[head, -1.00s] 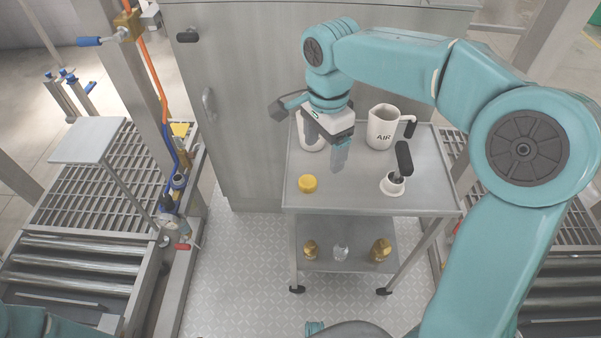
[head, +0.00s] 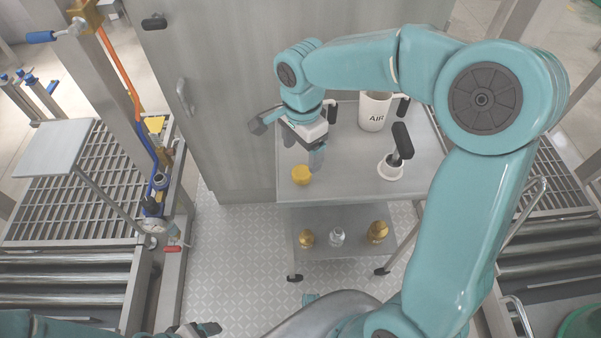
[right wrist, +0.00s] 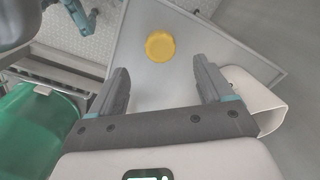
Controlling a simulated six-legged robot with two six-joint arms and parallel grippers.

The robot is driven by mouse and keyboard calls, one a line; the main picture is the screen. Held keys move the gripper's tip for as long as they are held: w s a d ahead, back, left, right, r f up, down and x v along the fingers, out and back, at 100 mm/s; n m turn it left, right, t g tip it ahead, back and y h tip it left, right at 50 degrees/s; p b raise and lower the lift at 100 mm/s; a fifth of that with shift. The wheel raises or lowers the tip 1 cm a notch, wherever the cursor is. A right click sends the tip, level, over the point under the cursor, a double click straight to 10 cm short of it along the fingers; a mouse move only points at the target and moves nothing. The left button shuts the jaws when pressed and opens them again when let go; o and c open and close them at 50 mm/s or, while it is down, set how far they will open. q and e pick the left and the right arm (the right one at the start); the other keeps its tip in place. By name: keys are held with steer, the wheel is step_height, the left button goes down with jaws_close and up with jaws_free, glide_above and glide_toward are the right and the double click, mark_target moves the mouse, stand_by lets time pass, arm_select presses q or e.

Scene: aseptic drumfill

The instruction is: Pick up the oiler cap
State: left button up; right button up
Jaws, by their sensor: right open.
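The oiler cap, a small round yellow cap (head: 301,175), lies on the top shelf of the steel cart (head: 345,190), near its left front edge. In the right wrist view the yellow cap (right wrist: 160,46) sits ahead of and between the two fingers, apart from both. My right gripper (head: 303,152) is open and empty just behind the cap in the head view; it also shows in the right wrist view (right wrist: 163,80). My left gripper (head: 195,328) shows only partly at the bottom edge, and its jaws cannot be made out.
A white mug marked AIR (head: 374,111) and a white pot with a black handle (head: 390,168) stand right of the cap. Another white vessel (right wrist: 258,100) is close beside my right finger. Brass and clear fittings (head: 337,236) stand on the lower shelf.

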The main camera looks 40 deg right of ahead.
mark_target(300, 172)
steer(key=f, duration=0.3)
steer(key=f+b, duration=0.1)
steer(key=f, duration=0.2)
steer(key=shift+a+f, duration=0.2)
steer(key=shift+f, duration=0.2)
steer(key=shift+r, duration=0.1)
steer(key=shift+c, duration=1.2)
steer(key=c, duration=0.9)
